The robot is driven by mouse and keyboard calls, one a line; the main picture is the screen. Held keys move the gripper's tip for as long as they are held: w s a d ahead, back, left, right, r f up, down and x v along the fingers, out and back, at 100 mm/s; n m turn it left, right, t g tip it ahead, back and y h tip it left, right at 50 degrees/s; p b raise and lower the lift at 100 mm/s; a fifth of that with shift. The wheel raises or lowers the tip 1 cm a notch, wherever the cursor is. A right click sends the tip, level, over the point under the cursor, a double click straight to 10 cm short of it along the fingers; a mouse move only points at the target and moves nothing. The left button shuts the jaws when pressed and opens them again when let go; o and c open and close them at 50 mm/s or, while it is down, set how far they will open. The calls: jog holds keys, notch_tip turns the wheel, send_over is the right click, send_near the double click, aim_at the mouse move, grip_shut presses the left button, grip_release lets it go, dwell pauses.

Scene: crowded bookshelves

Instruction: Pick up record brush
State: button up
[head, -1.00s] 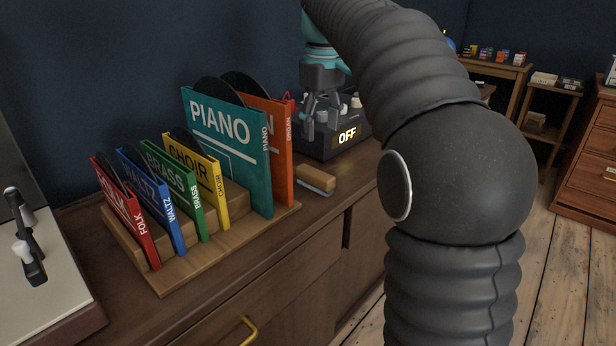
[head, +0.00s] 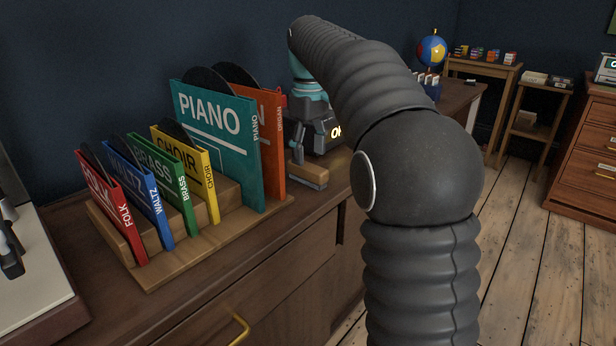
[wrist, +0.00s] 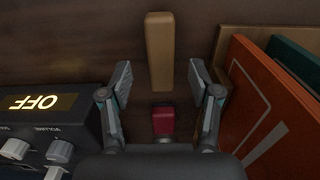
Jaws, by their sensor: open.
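The record brush, a tan wooden block with a pale grey underside, lies on the cabinet top beside the record rack in the head view (head: 310,175). In the wrist view the brush (wrist: 160,48) stands lengthwise ahead of my gripper (wrist: 160,78). My gripper is open and empty, its two fingers spread left and right of the brush's near end. In the head view my gripper (head: 299,150) is close above and behind the brush, partly hidden by it and my arm. Contact cannot be told.
The wooden record rack (head: 150,277) holds several records, the orange one (wrist: 268,95) right of my gripper. A black box with knobs and an OFF display (wrist: 42,103) is close on the left. A small red object (wrist: 164,120) sits between the fingers' bases.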

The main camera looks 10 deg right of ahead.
aim_at(307, 165)
notch_tip(307, 165, down, 5)
jog(key=shift+w+a+f+b, duration=0.1)
jog(key=shift+a+b, duration=0.05)
jog(key=shift+b, duration=0.55)
grip_shut()
